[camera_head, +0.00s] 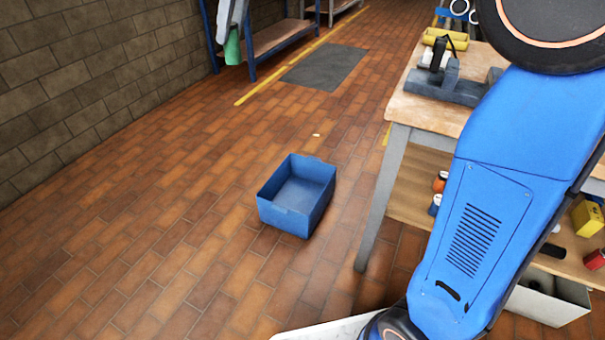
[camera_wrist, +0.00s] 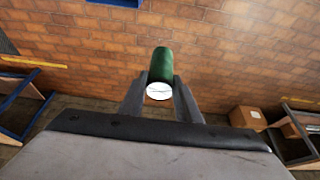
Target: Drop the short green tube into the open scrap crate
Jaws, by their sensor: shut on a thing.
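The short green tube (camera_wrist: 161,64) is held between the two fingers of my gripper (camera_wrist: 160,97) in the wrist view, its pale round end facing the camera. In the head view my gripper (camera_head: 232,22) hangs at the top left, with the tube (camera_head: 232,47) pointing down from it. The open blue scrap crate (camera_head: 283,219) stands on the floor in the middle of the head view and looks empty. The tube shows up and left of the crate, apart from it. A blue edge at the top of the wrist view (camera_wrist: 118,2) may be the crate.
A workbench (camera_head: 432,112) with tools on top and a loaded lower shelf stands right of the crate. A blue-framed rack (camera_head: 278,38) is at the back, by a block wall (camera_head: 90,70). A cardboard box (camera_wrist: 248,118) shows in the wrist view. The brick floor around the crate is mostly clear.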

